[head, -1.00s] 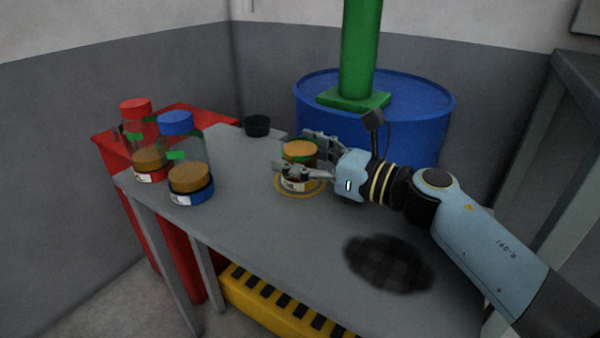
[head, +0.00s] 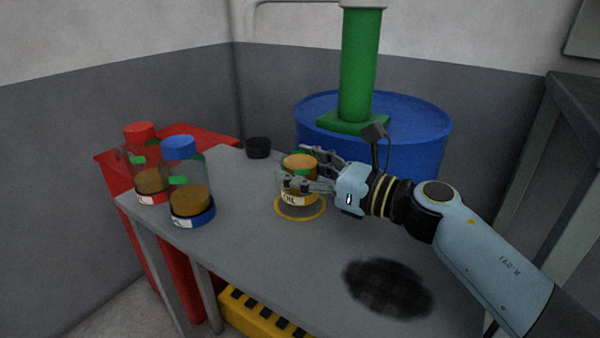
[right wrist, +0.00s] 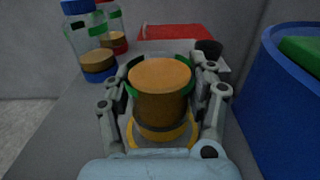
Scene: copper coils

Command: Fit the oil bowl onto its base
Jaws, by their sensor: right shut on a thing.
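My right gripper (head: 312,174) is shut on an amber-topped bowl (head: 299,161) with a yellow lower band and a white label reading "OIL". In the head view the bowl is upright, just above a yellow ring (head: 310,216) marked on the table. In the right wrist view the fingers of the gripper (right wrist: 163,100) flank the amber bowl (right wrist: 162,92), with some green around its back and yellow below. I cannot tell whether the bowl touches the table. No separate base for it can be made out. My left gripper is not in view.
A blue-capped jar on a blue base (head: 193,219) and a red-capped jar on a red base (head: 152,197) stand at left on the grey table (head: 250,245). A small black cup (head: 258,148) is behind. A blue drum (head: 420,150) stands beyond. A dark patch (head: 388,287) lies front right.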

